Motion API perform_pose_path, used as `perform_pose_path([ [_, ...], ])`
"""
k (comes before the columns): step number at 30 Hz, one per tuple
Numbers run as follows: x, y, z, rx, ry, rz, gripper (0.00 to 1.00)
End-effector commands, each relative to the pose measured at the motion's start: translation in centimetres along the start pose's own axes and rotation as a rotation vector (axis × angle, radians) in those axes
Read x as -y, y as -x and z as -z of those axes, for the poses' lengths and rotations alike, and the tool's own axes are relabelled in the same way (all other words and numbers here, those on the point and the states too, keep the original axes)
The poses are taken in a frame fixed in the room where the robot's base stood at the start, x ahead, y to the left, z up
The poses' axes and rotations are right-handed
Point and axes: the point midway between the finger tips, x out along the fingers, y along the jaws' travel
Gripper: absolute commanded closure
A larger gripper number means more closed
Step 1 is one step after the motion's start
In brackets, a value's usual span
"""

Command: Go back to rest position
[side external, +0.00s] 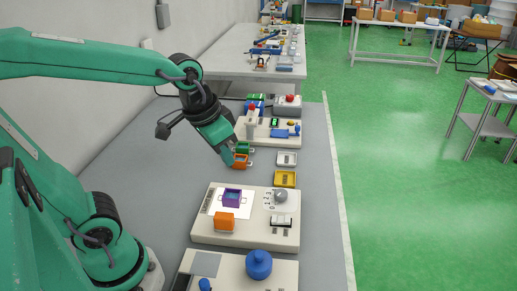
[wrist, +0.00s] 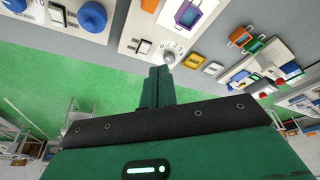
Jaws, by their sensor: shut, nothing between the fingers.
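My green gripper (side external: 229,158) hangs over the grey bench in the side view, its fingers pointing down and to the right. In the wrist view its fingers (wrist: 160,72) are together with nothing between them. In the side view the fingertips appear close beside a small orange tray (side external: 240,162) and a green tray (side external: 243,147); I cannot tell whether they touch. In the wrist view the orange tray (wrist: 240,36) and green tray (wrist: 252,46) are to the right, apart from the fingers.
A beige panel (side external: 205,235) carries a purple frame (side external: 232,197), an orange block (side external: 224,221) and a grey knob (side external: 280,195). A yellow tray (side external: 285,179) and white tray (side external: 287,159) sit behind it. A blue knob (side external: 259,264) is in front. The bench's left part is clear.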

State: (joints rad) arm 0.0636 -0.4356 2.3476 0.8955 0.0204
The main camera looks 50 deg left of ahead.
Motion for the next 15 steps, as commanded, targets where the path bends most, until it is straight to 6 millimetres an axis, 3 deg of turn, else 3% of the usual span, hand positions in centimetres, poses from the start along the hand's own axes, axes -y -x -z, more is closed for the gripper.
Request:
perform_pose_path([
  [6, 0.8, 2.1, -2.5, -0.087, 0.042, 0.014, 1.00],
  [15, 1.3, 3.2, -4.6, -0.152, 0.076, 0.026, 1.00],
])
